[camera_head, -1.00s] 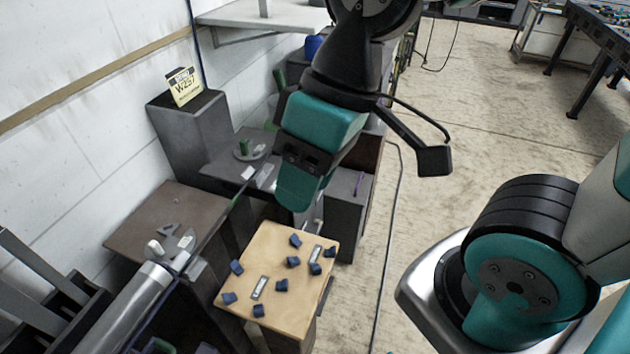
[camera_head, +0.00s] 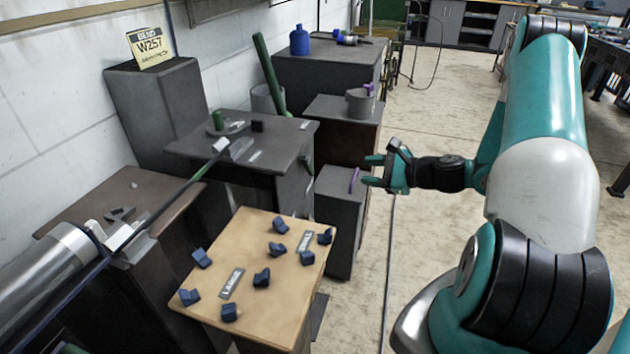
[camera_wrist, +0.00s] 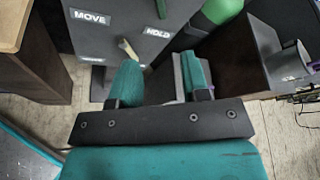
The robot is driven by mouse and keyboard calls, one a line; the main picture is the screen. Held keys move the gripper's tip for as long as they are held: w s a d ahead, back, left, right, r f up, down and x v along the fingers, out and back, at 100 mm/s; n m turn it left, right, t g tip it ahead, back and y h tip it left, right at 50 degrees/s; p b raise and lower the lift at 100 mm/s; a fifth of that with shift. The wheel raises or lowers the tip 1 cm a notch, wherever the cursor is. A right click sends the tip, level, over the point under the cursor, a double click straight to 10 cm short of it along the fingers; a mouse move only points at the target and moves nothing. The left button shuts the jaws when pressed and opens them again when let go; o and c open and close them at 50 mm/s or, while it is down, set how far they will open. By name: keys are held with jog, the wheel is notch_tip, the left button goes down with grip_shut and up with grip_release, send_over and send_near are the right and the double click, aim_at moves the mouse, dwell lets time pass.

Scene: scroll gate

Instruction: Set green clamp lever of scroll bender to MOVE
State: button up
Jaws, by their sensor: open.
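In the wrist view, a dark grey panel (camera_wrist: 105,45) carries a white MOVE label (camera_wrist: 90,17) at left and a white HOLD label (camera_wrist: 158,32) at right. A narrow green piece (camera_wrist: 161,8), which may be the clamp lever, shows at the top edge by HOLD. A tan stub (camera_wrist: 128,49) lies below, between the labels. My gripper (camera_wrist: 160,70) is open, with its teal fingers apart and nothing clearly held between them. In the head view, my gripper (camera_head: 372,170) is right of the bender's table (camera_head: 250,135); the labels cannot be made out there.
A low grey box with a purple lever (camera_head: 354,180) stands just left of my gripper. A grey pot (camera_head: 360,102) sits on a dark cabinet behind. A wooden board (camera_head: 285,290) with several blue blocks is in front.

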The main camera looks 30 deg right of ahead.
aim_at(312, 169)
jog(key=x, duration=1.7)
jog(key=shift+w, duration=0.1)
grip_shut()
